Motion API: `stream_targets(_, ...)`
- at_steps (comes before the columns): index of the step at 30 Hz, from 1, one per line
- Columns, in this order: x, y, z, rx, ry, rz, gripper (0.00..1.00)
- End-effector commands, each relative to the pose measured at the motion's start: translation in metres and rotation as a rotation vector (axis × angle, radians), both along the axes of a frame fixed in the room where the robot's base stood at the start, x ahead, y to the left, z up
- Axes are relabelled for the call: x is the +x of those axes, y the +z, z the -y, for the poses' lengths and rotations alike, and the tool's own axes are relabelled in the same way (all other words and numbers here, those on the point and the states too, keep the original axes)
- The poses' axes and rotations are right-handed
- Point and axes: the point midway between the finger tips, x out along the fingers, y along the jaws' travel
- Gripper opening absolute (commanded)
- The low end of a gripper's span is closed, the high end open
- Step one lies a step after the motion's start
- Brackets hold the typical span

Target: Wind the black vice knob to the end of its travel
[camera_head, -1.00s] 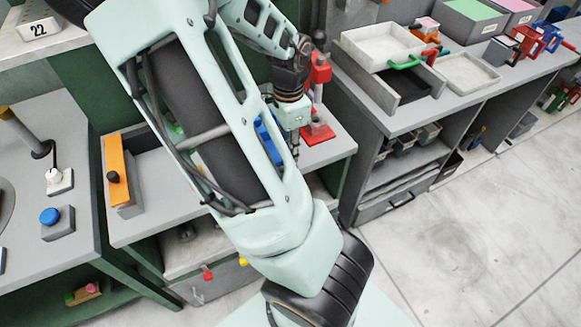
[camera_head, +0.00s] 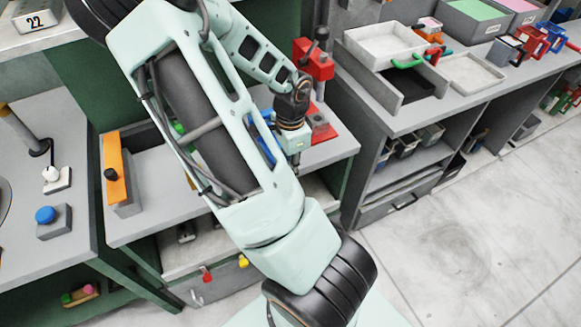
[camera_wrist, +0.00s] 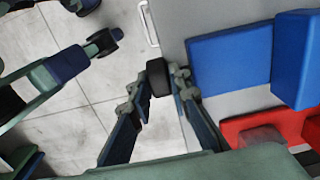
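The black knob (camera_wrist: 158,77) shows in the wrist view at the edge of a grey surface, left of the blue vice blocks (camera_wrist: 229,58). My gripper (camera_wrist: 159,82) has one finger on each side of the knob. The fingertips are close to its sides; I cannot tell whether they touch it. In the head view my gripper (camera_head: 295,148) is at the bench front. The blue vice (camera_head: 262,140) is partly hidden behind my arm there, and the knob cannot be made out.
A red press (camera_head: 315,65) stands just behind my gripper, and its red base (camera_wrist: 240,127) shows near the blue blocks. An orange block with a black knob (camera_head: 115,168) is on the bench at left. Grey trays (camera_head: 383,45) stand on the right bench. Floor at right is clear.

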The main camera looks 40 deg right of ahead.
Motion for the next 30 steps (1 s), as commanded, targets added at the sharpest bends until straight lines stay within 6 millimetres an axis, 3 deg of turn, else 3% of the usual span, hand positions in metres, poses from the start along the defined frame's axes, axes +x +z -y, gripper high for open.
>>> stream_targets(3,-0.0004,0.0001,-0.0001,0.000,0.000,-0.001,0.00)
stream_targets(26,0.0003,0.0000,-0.0025,-0.134,0.000,-0.032,0.00)
stream_targets(27,0.0003,0.0000,-0.0025,-0.134,0.000,-0.032,0.19)
stream_targets(30,0.0004,0.0000,-0.0025,-0.134,0.000,-0.032,0.25)
